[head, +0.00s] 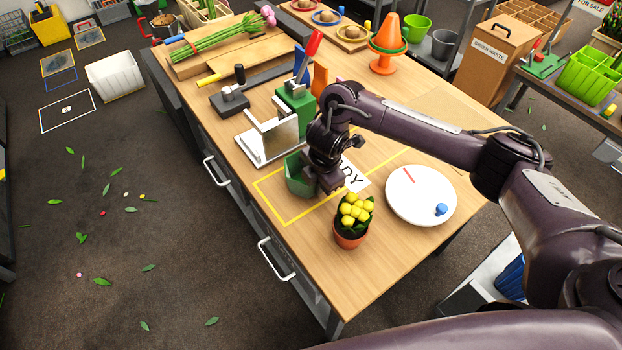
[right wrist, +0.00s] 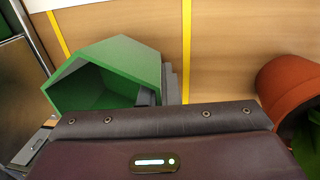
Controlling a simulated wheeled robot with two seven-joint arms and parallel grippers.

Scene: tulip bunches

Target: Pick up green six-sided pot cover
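The green six-sided pot cover (head: 296,176) is at the yellow-outlined area of the workbench, partly hidden by my right gripper. In the right wrist view the cover (right wrist: 112,62) shows its hollow inside. My right gripper (head: 318,184) is at the cover's right side. In the right wrist view its grey fingers (right wrist: 162,88) sit close on either side of one cover wall, with the wall between them. Whether the cover is clear of the bench is hard to tell. My left gripper is not in view.
A yellow-flowered plant in a terracotta pot (head: 350,230) stands close in front of my right gripper. A round white disc (head: 420,190) lies to the right. A metal stand (head: 268,140) and green tool block (head: 296,105) stand behind. Tulips (head: 215,38) lie at the back.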

